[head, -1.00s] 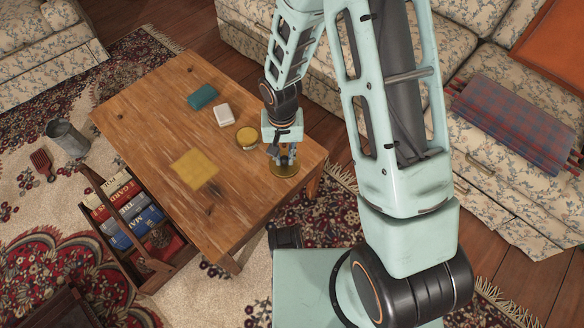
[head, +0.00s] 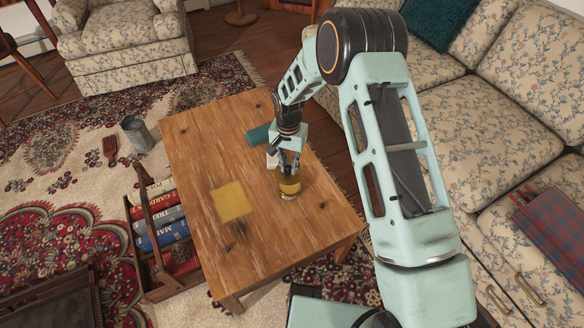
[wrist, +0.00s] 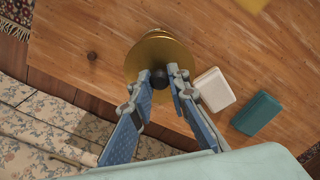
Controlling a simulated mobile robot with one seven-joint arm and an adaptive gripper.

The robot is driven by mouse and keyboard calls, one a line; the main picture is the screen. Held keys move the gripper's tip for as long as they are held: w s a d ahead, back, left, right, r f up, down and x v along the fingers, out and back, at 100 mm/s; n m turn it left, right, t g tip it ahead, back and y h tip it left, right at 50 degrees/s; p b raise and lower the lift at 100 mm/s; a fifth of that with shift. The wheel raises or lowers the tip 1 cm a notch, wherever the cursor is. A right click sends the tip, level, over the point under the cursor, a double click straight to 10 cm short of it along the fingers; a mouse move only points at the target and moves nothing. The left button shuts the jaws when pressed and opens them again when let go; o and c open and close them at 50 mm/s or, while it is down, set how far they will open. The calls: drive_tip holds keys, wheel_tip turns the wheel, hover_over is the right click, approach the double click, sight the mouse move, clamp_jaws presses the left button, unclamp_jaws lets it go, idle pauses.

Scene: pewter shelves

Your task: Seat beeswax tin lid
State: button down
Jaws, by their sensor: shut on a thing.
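The gold round lid (wrist: 152,55) has a dark knob (wrist: 159,78). My gripper (wrist: 165,77) is shut on that knob, with a finger on each side. In the head view my gripper (head: 290,169) points down over the table, with the lid (head: 290,187) below it. The beeswax tin (head: 288,197) appears directly under the lid, mostly hidden by it. I cannot tell whether lid and tin touch.
A white block (head: 272,160) and a teal block (head: 258,134) lie close beside the tin on the wooden table (head: 200,150). A yellow cloth (head: 231,201) lies at the table's middle. A book caddy (head: 140,225) and metal can (head: 137,133) stand on the rug.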

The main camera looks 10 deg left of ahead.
sight(289, 175)
drive_tip(key=shift+f+b, duration=1.4)
drive_tip(key=shift+f, duration=1.2)
drive_tip(key=shift+f+b, duration=0.5)
drive_tip(key=shift+f, duration=0.1)
drive_tip(key=shift+f+b, duration=0.6)
drive_tip(key=shift+b, duration=0.25)
drive_tip(key=c, duration=1.8)
unclamp_jaws()
drive_tip(key=shift+o, duration=0.2)
drive_tip(key=shift+s+r+p, duration=0.1)
drive_tip(key=shift+r+p, duration=1.9)
drive_tip(key=shift+r, duration=1.55)
